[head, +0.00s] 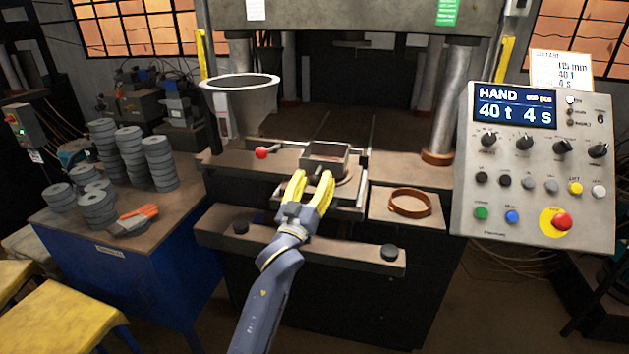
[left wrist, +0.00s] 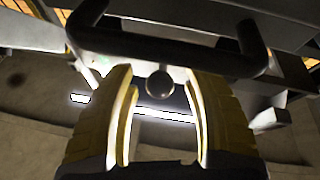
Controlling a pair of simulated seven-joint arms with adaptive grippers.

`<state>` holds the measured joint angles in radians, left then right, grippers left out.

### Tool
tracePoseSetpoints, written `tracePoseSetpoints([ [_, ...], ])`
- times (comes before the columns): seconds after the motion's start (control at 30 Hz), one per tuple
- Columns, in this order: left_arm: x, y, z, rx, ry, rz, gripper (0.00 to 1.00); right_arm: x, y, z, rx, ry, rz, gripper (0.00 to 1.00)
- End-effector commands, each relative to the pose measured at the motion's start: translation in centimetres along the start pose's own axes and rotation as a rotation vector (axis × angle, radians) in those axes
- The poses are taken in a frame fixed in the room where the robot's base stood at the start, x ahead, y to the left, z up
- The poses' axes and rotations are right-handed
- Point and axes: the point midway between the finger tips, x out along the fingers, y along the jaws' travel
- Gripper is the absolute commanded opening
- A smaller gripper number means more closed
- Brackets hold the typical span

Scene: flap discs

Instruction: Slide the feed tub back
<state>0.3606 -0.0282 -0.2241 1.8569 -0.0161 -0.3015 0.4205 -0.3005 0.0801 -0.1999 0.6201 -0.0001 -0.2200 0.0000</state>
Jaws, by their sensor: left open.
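The feed tub appears to be the square, open-topped metal box (head: 325,155) on the press table in the head view. My left gripper (head: 313,178), with yellow fingers, is open at the tub's near side and hides part of it. In the left wrist view a dark U-shaped bar handle (left wrist: 165,50) crosses just beyond the open fingers (left wrist: 160,80). A round dark knob-like shape (left wrist: 160,84) shows between the fingers. I cannot tell whether they touch the handle. My right gripper is not in view.
A large round hopper (head: 238,85) and a red ball knob (head: 261,153) stand left of the tub. A brown ring (head: 410,203) lies on a plate to the right. The control panel (head: 540,165) is farther right. Grey discs (head: 133,155) are stacked on the left bench.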

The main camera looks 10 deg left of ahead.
Motion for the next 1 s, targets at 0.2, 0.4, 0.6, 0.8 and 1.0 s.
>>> tracePoseSetpoints([
  [0.2,0.04,0.01,-0.01,0.000,0.000,0.000,0.50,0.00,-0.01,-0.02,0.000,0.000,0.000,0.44],
  [0.4,0.03,0.01,-0.01,0.000,0.000,0.000,0.36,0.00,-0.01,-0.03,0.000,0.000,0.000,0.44],
  [0.6,0.03,0.01,-0.01,0.000,0.000,0.000,0.12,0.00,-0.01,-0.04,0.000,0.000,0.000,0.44],
  [0.8,0.02,0.01,0.01,0.000,0.000,0.000,0.00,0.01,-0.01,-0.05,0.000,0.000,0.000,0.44],
  [1.0,0.01,0.01,0.02,0.000,0.000,0.000,0.00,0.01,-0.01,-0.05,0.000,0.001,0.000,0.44],
])
